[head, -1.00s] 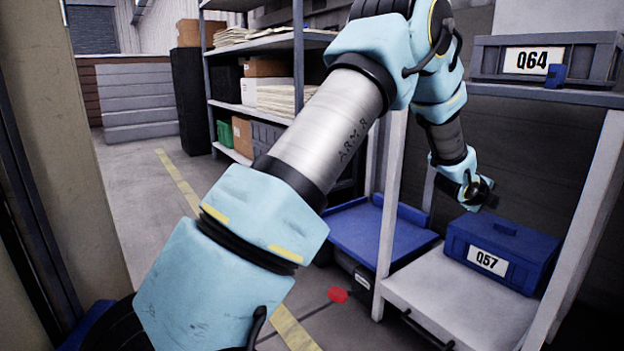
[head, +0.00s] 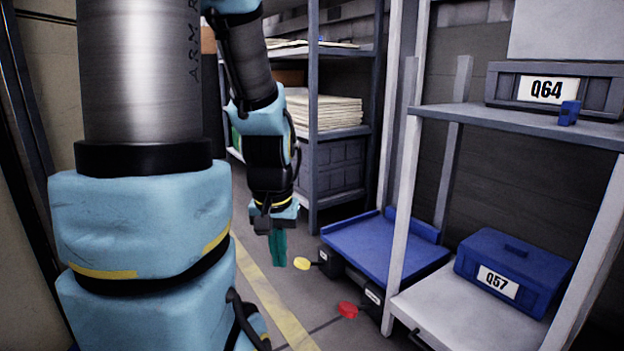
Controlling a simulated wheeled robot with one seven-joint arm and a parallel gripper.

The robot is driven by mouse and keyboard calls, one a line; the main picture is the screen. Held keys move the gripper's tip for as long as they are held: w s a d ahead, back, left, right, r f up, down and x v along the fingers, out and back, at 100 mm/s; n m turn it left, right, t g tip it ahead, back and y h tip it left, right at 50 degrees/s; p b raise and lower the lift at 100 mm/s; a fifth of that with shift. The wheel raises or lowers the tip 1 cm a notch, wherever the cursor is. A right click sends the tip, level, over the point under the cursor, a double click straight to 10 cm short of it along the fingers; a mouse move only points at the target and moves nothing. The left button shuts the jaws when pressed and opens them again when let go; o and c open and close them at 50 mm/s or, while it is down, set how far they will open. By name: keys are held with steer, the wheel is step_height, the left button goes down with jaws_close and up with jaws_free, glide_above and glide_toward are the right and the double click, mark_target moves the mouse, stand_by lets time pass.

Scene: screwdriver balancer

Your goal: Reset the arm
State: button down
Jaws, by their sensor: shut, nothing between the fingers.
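My gripper (head: 278,262) hangs pointing down near the middle of the head view, left of the blue platform. Its teal fingers are shut with nothing between them. It shows in front of the floor, apart from the shelves. My arm (head: 140,130) is light blue and metallic grey. It rises upright at the left and bends over at the top, where the frame cuts it off.
A shelf unit at the right holds a blue box (head: 505,275) marked Q57 and a grey bin (head: 500,82) marked Q64. A low blue platform (head: 375,245) stands beside it. A yellow disc (head: 302,263) and a red disc (head: 348,309) show near its front.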

step_height(320, 180, up, 38)
steer(key=p, duration=3.7)
steer(key=shift+s+a+p, duration=0.25)
steer(key=shift+s+p, duration=0.15)
